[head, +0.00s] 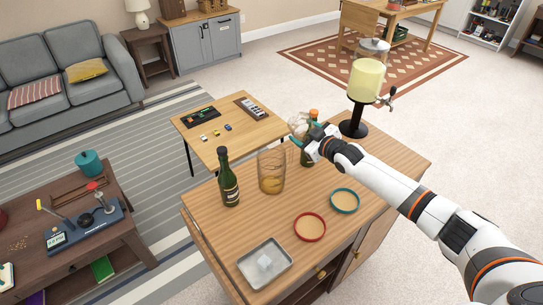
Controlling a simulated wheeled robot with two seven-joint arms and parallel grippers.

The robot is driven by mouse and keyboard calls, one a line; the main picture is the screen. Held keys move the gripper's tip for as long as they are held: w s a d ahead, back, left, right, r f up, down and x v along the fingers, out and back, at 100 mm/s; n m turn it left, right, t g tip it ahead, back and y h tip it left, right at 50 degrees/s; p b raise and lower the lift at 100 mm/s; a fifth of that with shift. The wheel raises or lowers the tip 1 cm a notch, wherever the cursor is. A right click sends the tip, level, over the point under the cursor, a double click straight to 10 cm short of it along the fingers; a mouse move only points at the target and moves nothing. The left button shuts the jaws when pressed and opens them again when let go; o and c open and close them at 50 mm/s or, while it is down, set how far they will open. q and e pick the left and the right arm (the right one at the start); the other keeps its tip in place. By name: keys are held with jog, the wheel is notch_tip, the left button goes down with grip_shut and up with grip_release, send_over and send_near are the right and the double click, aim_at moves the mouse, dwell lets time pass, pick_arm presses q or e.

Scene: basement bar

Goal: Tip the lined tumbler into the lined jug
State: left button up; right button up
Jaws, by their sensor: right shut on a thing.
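The lined jug (271,172) is a clear vessel with fine lines on its wall and amber content low inside. It stands upright on the wooden cabinet top. My right gripper (298,139), with teal fingertips, is above the cabinet, just behind and right of the jug's rim. It is shut on a small pale, glassy thing, which looks like the lined tumbler (298,121). The tumbler is held in the air at about jug-rim height or above. Its exact tilt and content are too small to tell. My left gripper is not in view.
A green bottle (228,179) stands left of the jug; another bottle (307,156) is partly hidden behind my right gripper. A drink dispenser (366,82) stands at the back.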

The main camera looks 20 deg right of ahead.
jog(key=shift+w+d+f, duration=0.1)
jog(key=shift+d+f, duration=0.1)
jog(key=shift+d, duration=0.1)
jog(key=shift+m+y, duration=0.4)
jog(key=shift+m, duration=0.5)
jog(key=r, duration=0.2)
jog(key=r+p, duration=0.1)
jog(key=r, duration=0.1)
jog(key=r+p, duration=0.1)
jog(key=r, duration=0.1)
jog(key=shift+d+r, duration=0.3)
jog(key=shift+r, duration=0.1)
jog(key=shift+d+m+t+b, duration=0.3)
jog(key=shift+m+b, duration=0.1)
jog(key=shift+b, duration=0.4)
jog(key=shift+d+r+m+y+b, duration=0.25)
jog(key=shift+m+y+b, duration=0.15)
jog(key=shift+b, duration=0.2)
notch_tip(320, 180, up, 6)
jog(key=p, duration=0.4)
jog(key=shift+r+p, duration=0.25)
jog(key=shift+p, duration=0.1)
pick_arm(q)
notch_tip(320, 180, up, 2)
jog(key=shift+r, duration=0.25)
pick_arm(e)
jog(key=shift+f, duration=0.1)
